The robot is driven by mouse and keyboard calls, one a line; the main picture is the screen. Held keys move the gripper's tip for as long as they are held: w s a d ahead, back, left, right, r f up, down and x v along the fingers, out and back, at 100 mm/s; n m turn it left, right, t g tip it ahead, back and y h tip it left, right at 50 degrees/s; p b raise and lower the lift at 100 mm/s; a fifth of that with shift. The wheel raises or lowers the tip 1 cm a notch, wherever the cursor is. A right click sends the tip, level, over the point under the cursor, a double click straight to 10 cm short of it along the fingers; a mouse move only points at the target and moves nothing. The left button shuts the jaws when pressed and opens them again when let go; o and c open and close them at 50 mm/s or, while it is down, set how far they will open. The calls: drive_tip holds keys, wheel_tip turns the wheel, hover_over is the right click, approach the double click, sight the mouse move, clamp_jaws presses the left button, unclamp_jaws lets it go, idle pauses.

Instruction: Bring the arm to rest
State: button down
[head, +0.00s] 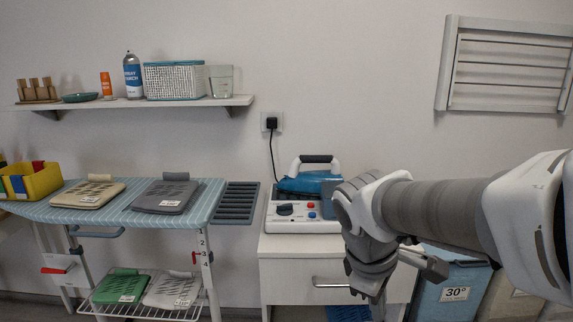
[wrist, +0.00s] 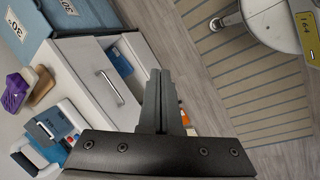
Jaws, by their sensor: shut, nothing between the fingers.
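My gripper (head: 371,287) hangs at the end of my arm in the head view, pointing down in front of the right side of a white cabinet (head: 284,273). In the wrist view the two dark fingers (wrist: 159,88) are together with nothing between them. The arm reaches in from the right and hides part of the cabinet and the bins behind it.
A blue iron (head: 310,178) stands on a control base (head: 292,216) on the cabinet. A blue bin (head: 452,285) marked 30° stands right of it. A striped ironing board (head: 135,201) is at left. The wrist view shows open floor (wrist: 195,70) and a striped mat (wrist: 255,100).

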drive_tip(key=s+r+m+t+y, duration=0.3)
drive_tip(key=s+m+t, duration=0.1)
drive_tip(key=s+m, duration=0.6)
wheel_tip(320, 180, up, 18)
drive_tip(key=p, duration=1.7)
drive_tip(key=shift+w+a+f+g+p, duration=0.15)
drive_tip(key=shift+w+a+g+p, duration=0.1)
drive_tip(key=shift+a+g+p, duration=0.15)
